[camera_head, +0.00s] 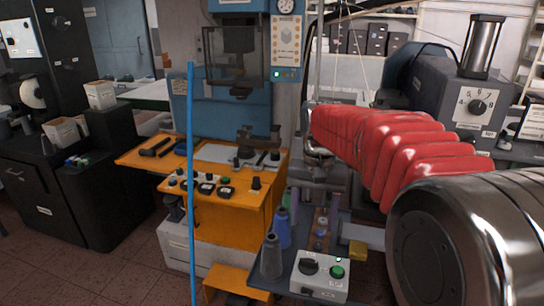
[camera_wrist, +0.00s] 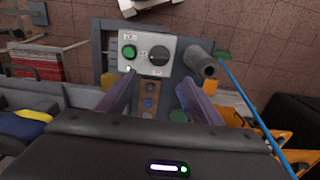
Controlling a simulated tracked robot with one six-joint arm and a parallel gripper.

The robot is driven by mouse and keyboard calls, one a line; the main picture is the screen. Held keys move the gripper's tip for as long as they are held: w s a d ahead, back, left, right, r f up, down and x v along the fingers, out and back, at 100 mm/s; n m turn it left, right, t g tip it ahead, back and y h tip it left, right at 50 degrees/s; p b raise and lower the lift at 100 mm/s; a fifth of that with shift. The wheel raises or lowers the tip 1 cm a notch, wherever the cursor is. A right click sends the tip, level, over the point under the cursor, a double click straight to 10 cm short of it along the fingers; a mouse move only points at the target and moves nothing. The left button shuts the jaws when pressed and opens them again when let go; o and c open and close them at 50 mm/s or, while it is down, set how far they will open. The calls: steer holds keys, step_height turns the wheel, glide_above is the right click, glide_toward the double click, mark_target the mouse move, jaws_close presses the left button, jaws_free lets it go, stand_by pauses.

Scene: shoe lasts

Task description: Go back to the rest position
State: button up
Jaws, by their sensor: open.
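My gripper (camera_head: 314,228) hangs fingers down above a small bench in the middle of the head view, at the end of my red-covered arm. In the wrist view my gripper (camera_wrist: 157,80) shows two purple fingers spread wide apart, with nothing held between them. A brown strip with round buttons (camera_wrist: 149,98) lies below the gap. The control box (camera_wrist: 148,54) with a green button and a black knob is just beyond the fingertips; it also shows in the head view (camera_head: 320,277). No shoe last can be made out.
A blue upright pole (camera_head: 190,185) stands left of my gripper, before the orange machine table (camera_head: 225,208). Thread cones (camera_head: 271,257) stand close by on the bench. A grey machine with a dial (camera_head: 470,105) is behind my arm. Tiled floor (camera_head: 110,275) is open at lower left.

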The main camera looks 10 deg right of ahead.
steer(key=s+a+f+n+t, duration=0.1)
steer(key=s+n+t, duration=0.3)
steer(key=s, duration=1.8)
steer(key=shift+n+t, duration=0.3)
steer(key=shift+t, duration=0.5)
steer(key=shift+f, duration=0.1)
stand_by(1.1)
